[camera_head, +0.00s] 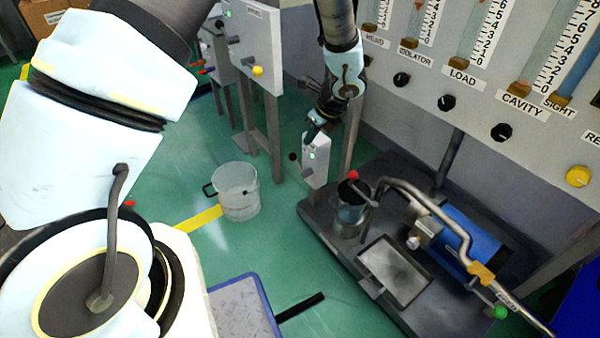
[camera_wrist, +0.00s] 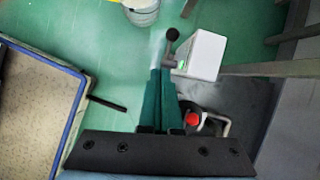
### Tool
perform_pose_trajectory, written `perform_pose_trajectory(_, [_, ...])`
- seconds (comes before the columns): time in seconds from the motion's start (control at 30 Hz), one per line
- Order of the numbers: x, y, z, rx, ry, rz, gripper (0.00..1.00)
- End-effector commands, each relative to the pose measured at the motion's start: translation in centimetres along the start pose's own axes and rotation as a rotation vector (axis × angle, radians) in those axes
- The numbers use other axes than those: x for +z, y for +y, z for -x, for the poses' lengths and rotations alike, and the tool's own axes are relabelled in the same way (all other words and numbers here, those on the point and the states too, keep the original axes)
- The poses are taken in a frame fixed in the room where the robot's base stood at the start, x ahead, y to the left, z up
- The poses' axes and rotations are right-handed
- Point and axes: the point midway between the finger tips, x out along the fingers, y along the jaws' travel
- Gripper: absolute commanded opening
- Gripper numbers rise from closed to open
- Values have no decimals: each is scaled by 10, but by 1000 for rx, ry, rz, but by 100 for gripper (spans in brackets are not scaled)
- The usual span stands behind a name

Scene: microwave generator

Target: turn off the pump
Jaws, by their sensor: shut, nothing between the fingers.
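A small white switch box (camera_head: 317,165) stands on a post at the back left corner of the dark pump base. It has a small green light and a side lever with a black ball knob (camera_head: 293,157). The blue pump motor (camera_head: 466,240) lies on the base at right. My gripper (camera_head: 314,130) is shut and empty, just above the box. In the wrist view, its dark green fingers (camera_wrist: 162,72) end close beside the white box (camera_wrist: 205,55), near the base of the lever with the black knob (camera_wrist: 173,34). I cannot tell whether they touch it.
A red-knobbed valve lever (camera_head: 353,175) and bent pipe (camera_head: 425,205) stand right of the box. A clear bucket (camera_head: 238,192) is on the green floor at left. A blue-edged tray (camera_head: 243,305) is in front. The gauge panel (camera_head: 480,110) rises behind at right.

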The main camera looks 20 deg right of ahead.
Motion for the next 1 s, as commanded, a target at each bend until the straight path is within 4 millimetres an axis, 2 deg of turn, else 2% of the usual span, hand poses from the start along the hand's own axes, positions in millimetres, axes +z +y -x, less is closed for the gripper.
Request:
perform_pose_trajectory(0.03, [-15, -7, -12, -12, -8, -56, 0])
perform_pose_trajectory(0.13, [-25, -15, -16, -25, -18, -115, 0])
perform_pose_trajectory(0.57, [-26, -16, -18, -26, -20, -126, 0])
perform_pose_trajectory(0.77, [-26, -16, -46, -24, -20, -124, 0])
perform_pose_trajectory(1.0, [-26, -17, -96, -24, -19, -124, 0])
